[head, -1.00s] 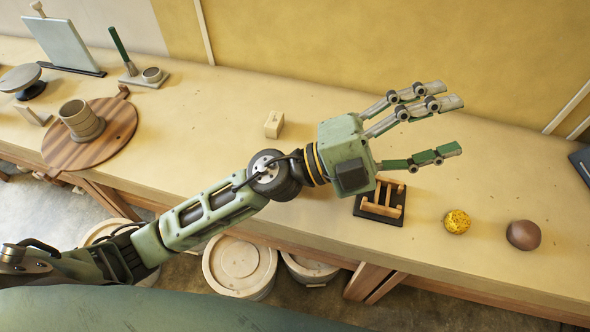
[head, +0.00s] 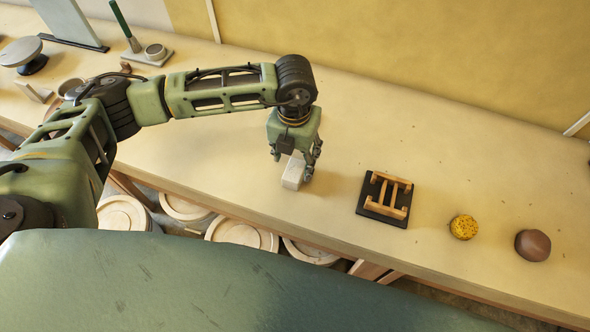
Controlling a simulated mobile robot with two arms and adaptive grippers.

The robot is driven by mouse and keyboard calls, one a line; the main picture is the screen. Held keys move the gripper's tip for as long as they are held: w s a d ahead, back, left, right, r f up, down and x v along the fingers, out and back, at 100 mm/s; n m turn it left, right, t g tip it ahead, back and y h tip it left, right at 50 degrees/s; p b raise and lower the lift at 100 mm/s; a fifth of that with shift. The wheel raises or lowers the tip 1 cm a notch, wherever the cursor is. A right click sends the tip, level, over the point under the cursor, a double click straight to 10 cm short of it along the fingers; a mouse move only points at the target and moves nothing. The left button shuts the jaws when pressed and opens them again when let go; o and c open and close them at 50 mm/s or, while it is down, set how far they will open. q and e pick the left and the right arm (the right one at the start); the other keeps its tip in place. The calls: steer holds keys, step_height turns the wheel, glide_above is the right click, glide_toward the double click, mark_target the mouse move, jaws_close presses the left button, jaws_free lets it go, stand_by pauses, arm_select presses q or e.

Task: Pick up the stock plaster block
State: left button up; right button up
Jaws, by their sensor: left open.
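The stock plaster block (head: 293,174) is a pale, whitish rectangular block standing on the workbench (head: 440,140), near its front edge. My left gripper (head: 294,163) points down right over it. Its fingers are open, one to the left of the block and others to the right. The block's top lies close under the palm, and I cannot tell whether any finger touches it. My right gripper is not in view.
To the right stand a black base with a wooden frame (head: 386,195), a yellow speckled sponge (head: 464,227) and a brown ball (head: 532,245). A tool holder (head: 148,58) is at the back left. Round lidded tubs (head: 240,232) stand below the bench.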

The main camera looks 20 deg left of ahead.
mark_target(294, 169)
arm_select(q)
step_height(294, 169, down, 5)
steer(key=shift+s+d+r+p, duration=0.1)
steer(key=shift+s+r+p, duration=0.1)
steer(key=shift+p, duration=0.8)
steer(key=shift+f, duration=0.35)
steer(key=shift+w, duration=0.1)
steer(key=c, duration=1.3)
